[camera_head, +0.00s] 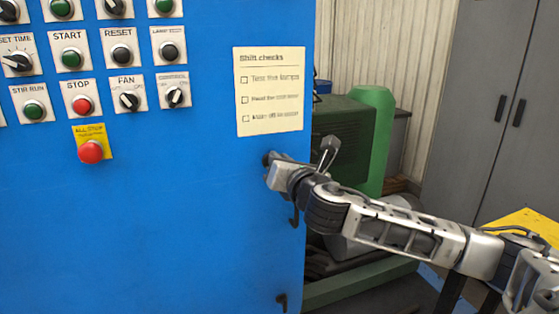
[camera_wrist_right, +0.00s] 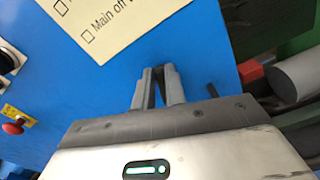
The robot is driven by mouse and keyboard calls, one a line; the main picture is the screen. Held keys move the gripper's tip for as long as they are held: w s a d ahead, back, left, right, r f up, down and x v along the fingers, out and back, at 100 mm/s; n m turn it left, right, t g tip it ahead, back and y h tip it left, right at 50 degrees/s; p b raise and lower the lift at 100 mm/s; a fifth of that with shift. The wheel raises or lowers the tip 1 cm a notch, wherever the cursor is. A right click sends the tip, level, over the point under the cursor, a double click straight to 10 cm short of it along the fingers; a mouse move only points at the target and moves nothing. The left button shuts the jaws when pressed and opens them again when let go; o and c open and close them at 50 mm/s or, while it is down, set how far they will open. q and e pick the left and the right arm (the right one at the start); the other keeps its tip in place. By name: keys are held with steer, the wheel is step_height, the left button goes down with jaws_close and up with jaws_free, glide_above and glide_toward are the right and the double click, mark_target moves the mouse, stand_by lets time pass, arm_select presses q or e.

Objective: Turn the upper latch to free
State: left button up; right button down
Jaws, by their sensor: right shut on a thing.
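The blue cabinet door (camera_head: 150,220) fills the left and middle of the head view. The upper latch (camera_head: 266,159) is a small dark piece on the door near its right edge, below the paper sheet, mostly hidden by my right gripper (camera_head: 272,168). My right gripper is shut on it. In the wrist view the two grey fingers (camera_wrist_right: 157,88) point at the blue panel, with a narrow dark part between them. Which way the latch is turned cannot be told. A lower latch (camera_head: 281,302) shows at the bottom of the door. My left gripper is not in view.
A shift checks sheet (camera_head: 270,90) is on the door above the gripper. A dark hook-shaped handle (camera_head: 294,217) is just below it. Buttons, knobs and a red stop button (camera_head: 91,152) are at the left. Green machinery (camera_head: 370,130) and grey lockers (camera_head: 490,100) stand behind at right.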

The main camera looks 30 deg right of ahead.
steer(key=shift+s+d+f+m+b, duration=0.15)
steer(key=shift+d+f+m, duration=0.2)
steer(key=shift+m, duration=2)
steer(key=shift+d+f+m+b, duration=0.2)
steer(key=shift+f+m, duration=0.2)
steer(key=shift+m, duration=1.9)
steer(key=shift+s+d+f+m+b, duration=0.15)
steer(key=shift+f+m, duration=0.25)
steer(key=shift+m, duration=1.95)
steer(key=shift+w, duration=0.1)
steer(key=c, duration=1.4)
jaws_free()
steer(key=shift+c, duration=0.2)
